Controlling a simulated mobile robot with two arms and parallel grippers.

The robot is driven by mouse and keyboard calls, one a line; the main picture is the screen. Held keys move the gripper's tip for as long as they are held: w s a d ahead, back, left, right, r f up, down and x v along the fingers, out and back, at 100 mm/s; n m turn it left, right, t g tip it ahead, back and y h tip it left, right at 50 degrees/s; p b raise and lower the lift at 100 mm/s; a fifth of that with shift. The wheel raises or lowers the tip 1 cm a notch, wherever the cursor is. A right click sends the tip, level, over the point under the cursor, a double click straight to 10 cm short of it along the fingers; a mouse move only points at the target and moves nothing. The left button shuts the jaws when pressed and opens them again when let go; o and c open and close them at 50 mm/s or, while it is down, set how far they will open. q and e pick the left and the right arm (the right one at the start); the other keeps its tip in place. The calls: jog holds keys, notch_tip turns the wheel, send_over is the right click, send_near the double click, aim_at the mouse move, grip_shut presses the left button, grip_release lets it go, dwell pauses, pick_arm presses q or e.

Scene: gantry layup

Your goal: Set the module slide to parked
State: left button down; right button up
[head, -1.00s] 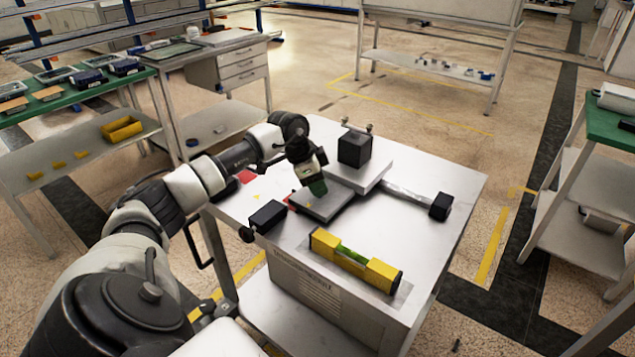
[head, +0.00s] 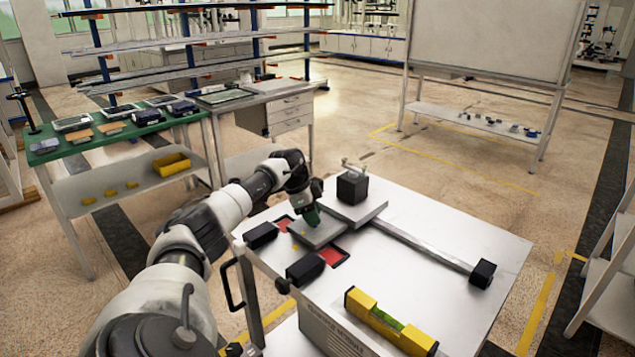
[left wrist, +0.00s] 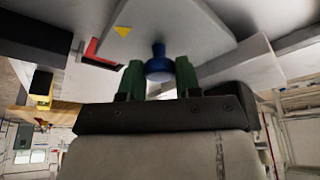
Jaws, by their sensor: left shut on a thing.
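The module slide is a grey carriage (head: 356,208) bearing a black block (head: 352,187), on a metal rail (head: 425,245) across the bench top. A lower grey plate (head: 318,231) juts from the carriage towards the bench's left side. The carriage stands near the rail's far left part, well away from the black end block (head: 482,273). My left gripper (head: 312,215) is over the plate. In the left wrist view its green fingers (left wrist: 160,78) are shut on a blue knob (left wrist: 159,65). My right gripper is not in view.
Two black blocks (head: 260,235) (head: 305,268) line the bench's left side, with red patches (head: 284,222) (head: 333,256) beside the plate. A yellow spirit level (head: 390,322) lies at the front. The bench top (head: 465,235) is clear right of the rail.

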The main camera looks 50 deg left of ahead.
pick_arm(q)
jog(key=c, duration=0.8)
grip_release()
jog(key=shift+d, duration=0.1)
jog(key=v, duration=1.1)
